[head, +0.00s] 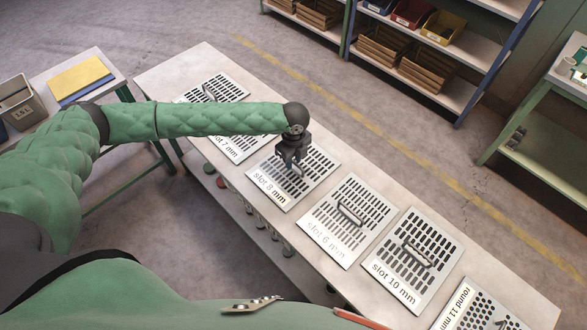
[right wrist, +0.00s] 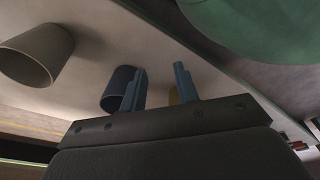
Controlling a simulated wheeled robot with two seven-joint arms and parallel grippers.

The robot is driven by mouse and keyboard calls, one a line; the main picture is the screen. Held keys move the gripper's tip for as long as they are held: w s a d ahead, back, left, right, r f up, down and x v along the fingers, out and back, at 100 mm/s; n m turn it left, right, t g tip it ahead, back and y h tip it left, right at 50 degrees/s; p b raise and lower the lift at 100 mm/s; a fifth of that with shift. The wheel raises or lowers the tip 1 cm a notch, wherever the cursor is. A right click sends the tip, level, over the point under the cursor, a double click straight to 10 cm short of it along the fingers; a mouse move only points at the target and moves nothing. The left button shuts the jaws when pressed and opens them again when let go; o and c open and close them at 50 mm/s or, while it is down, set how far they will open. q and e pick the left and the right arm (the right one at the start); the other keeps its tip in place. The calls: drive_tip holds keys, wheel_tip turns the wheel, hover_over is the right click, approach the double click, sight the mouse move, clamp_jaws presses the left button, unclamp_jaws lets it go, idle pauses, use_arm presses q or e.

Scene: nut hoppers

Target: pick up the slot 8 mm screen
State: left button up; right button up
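The slot 8 mm screen (head: 267,193) is a pale perforated plate with rows of slots and a printed label. It lies on the long table in the head view, between the slot 7 mm and slot 6 mm screens. My left gripper (head: 293,168) points down over its middle, at the handle. The gripper hides most of the handle, and I cannot tell whether the fingers are closed on it. The plate looks flat on the table. My right gripper shows in the right wrist view (right wrist: 160,88), its two blue fingers apart with nothing held between them.
Along the table (head: 185,62) lie the slot 7 mm screen (head: 232,145), slot 6 mm screen (head: 335,240), slot 10 mm screen (head: 400,285) and round 11 mm screen (head: 470,312). Shelves with bins (head: 443,27) stand behind. A side table at left holds a grey bin (head: 17,100).

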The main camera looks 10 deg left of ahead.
use_arm(q)
clamp_jaws()
idle(1.2)
